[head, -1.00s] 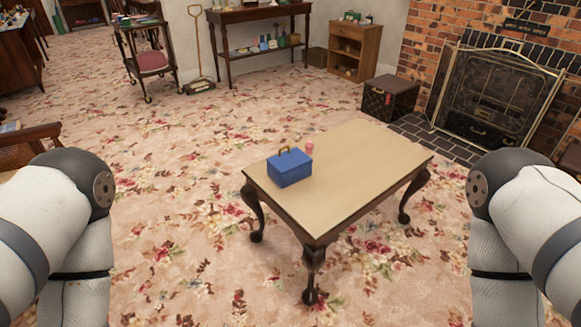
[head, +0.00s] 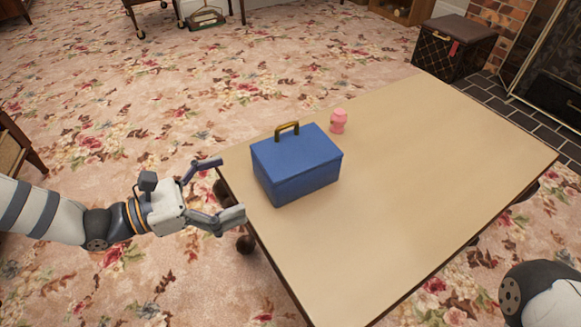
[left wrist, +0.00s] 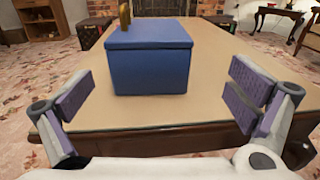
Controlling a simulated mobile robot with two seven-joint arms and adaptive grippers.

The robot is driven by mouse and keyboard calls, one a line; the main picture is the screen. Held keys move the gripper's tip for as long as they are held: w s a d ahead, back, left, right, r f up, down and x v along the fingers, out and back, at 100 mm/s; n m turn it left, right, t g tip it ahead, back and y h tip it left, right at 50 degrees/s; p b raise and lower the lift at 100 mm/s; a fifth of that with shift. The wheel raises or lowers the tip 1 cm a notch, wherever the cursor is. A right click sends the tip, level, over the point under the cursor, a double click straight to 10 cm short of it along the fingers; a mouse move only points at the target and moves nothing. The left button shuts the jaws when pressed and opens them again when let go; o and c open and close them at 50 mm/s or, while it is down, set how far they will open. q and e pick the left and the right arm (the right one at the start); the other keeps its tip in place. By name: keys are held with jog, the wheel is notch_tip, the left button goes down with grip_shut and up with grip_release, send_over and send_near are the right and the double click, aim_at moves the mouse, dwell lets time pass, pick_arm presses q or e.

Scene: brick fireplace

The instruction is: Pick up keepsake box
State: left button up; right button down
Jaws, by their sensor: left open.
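The keepsake box (head: 297,165) is blue with a brass-coloured handle (head: 287,129) on its lid. It stands upright near the left edge of the wooden table (head: 420,170). My left gripper (head: 232,188) is open and empty, just left of the box at the table's edge. In the left wrist view the box (left wrist: 150,65) is straight ahead, between and beyond the spread fingers (left wrist: 162,98), and is not touched. Of my right arm only a part shows at the lower right; its gripper is out of view.
A small pink object (head: 338,121) stands on the table behind the box. The table's right half is bare. A dark trunk (head: 454,48) stands on the floor beyond, near the brick fireplace. Open floral carpet lies left of the table.

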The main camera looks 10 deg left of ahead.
aim_at(284, 153)
pick_arm(q)
jog(key=shift+w+a+r+t, duration=0.15)
jog(key=shift+w+a+t, duration=0.1)
jog(key=shift+w, duration=0.25)
jog(key=shift+w+a+r+t, duration=0.15)
jog(key=shift+w+t, duration=0.1)
jog(key=shift+w, duration=0.2)
jog(key=b+x, duration=0.1)
jog(key=x, duration=0.6)
jog(key=b+x, duration=0.1)
jog(key=x, duration=0.3)
jog(key=shift+s+d+f+b, duration=0.2)
jog(key=shift+d+f+b, duration=0.1)
jog(key=shift+d+b, duration=0.1)
jog(key=c, duration=1)
jog(key=shift+r, duration=0.1)
jog(key=shift+c, duration=1)
jog(key=shift+r, duration=0.1)
